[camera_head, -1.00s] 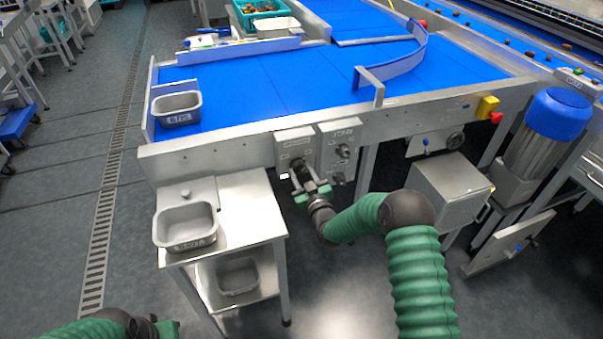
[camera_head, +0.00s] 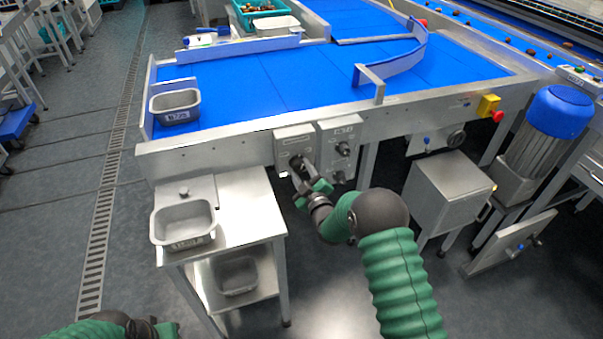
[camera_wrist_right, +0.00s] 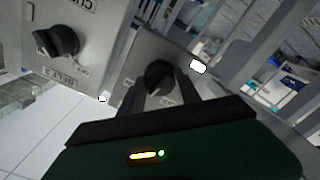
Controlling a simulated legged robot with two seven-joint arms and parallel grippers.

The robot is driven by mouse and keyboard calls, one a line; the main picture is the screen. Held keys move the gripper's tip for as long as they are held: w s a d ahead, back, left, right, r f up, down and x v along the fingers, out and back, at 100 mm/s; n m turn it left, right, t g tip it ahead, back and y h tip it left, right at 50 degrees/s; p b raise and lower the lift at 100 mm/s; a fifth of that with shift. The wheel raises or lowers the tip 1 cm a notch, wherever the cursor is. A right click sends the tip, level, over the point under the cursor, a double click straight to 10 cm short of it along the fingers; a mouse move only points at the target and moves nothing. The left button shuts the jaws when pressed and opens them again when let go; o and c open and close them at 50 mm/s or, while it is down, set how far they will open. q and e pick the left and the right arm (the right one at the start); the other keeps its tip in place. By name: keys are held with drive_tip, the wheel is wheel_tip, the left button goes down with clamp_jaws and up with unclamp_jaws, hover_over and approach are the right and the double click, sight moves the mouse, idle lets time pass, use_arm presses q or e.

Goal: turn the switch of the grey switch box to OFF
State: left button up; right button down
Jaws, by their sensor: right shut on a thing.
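The grey switch box (camera_head: 294,139) is mounted on the front rail of the blue-topped table. My right gripper (camera_head: 300,166) reaches up to its face and covers most of its switch. In the right wrist view the black rotary knob (camera_wrist_right: 158,76) sits between the two fingers of my right gripper (camera_wrist_right: 159,88), which are shut on it. The small marks around the knob are too blurred or covered to read its position. My left gripper (camera_head: 165,329) is low at the bottom left edge, away from the box; its fingers are not clear.
A second grey box (camera_head: 341,150) with black knobs stands directly right; one knob (camera_wrist_right: 56,42) shows in the wrist view. A steel side table (camera_head: 235,195) with a grey tray (camera_head: 184,222) stands left. A steel cabinet (camera_head: 447,195) and a blue-capped motor (camera_head: 557,112) are right.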

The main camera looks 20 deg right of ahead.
drive_tip(key=n+b, duration=0.1)
drive_tip(key=n, duration=0.2)
drive_tip(key=n+b, duration=0.1)
drive_tip(key=n, duration=0.2)
drive_tip(key=shift+a+f+n, duration=0.15)
drive_tip(key=shift+n, duration=0.15)
drive_tip(key=n+b, duration=0.1)
drive_tip(key=n, duration=0.3)
drive_tip(key=shift+n, duration=0.5)
drive_tip(key=shift+s+f+n, duration=0.1)
drive_tip(key=shift+f+n, duration=0.05)
drive_tip(key=shift+n, duration=0.15)
drive_tip(key=c, duration=1.2)
unclamp_jaws()
drive_tip(key=shift+a, duration=0.1)
drive_tip(key=o, duration=0.3)
drive_tip(key=shift+o, duration=0.2)
drive_tip(key=shift+r, duration=0.25)
